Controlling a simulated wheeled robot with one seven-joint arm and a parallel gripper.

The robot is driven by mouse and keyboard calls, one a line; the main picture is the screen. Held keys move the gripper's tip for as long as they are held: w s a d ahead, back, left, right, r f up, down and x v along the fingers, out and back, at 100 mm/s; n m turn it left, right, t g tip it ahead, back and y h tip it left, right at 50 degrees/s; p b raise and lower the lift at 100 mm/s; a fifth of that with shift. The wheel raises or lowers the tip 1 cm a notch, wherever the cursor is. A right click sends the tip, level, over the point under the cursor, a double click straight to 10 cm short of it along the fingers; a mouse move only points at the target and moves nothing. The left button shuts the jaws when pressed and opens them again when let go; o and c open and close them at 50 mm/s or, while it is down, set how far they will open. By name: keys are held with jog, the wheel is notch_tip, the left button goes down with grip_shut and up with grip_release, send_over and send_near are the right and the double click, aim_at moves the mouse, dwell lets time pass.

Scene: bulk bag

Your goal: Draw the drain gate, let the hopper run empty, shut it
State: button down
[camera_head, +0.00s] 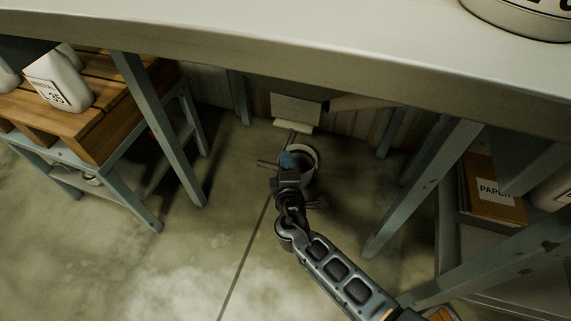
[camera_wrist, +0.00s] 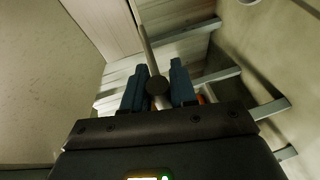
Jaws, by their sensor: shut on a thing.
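My gripper (camera_head: 287,158) is under the bench, its blue fingers shut on the gate's pull handle. In the wrist view the handle (camera_wrist: 157,85) shows as a dark round end between the fingers (camera_wrist: 158,90), with a pale rod (camera_wrist: 146,45) running away from it. A round pale bucket (camera_head: 311,163) stands behind my gripper, partly hidden. The hopper's contents are not visible.
The bench top (camera_head: 230,52) spans above my arm, with bench legs at both sides. A wooden-topped stand (camera_head: 115,135) with white jugs (camera_head: 58,80) is at left. A box marked PAPER (camera_head: 492,192) sits on a right shelf. The floor (camera_head: 200,255) at front left is clear.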

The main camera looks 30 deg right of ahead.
jog(key=shift+f, duration=0.2)
jog(key=s+a+b, duration=0.1)
jog(key=s+a, duration=0.6)
jog(key=shift+s+a+b, duration=0.3)
jog(key=shift+s, duration=0.05)
jog(key=shift+f, duration=0.1)
jog(key=c, duration=1.1)
grip_release()
jog(key=shift+o, duration=0.2)
jog(key=shift+w, duration=0.1)
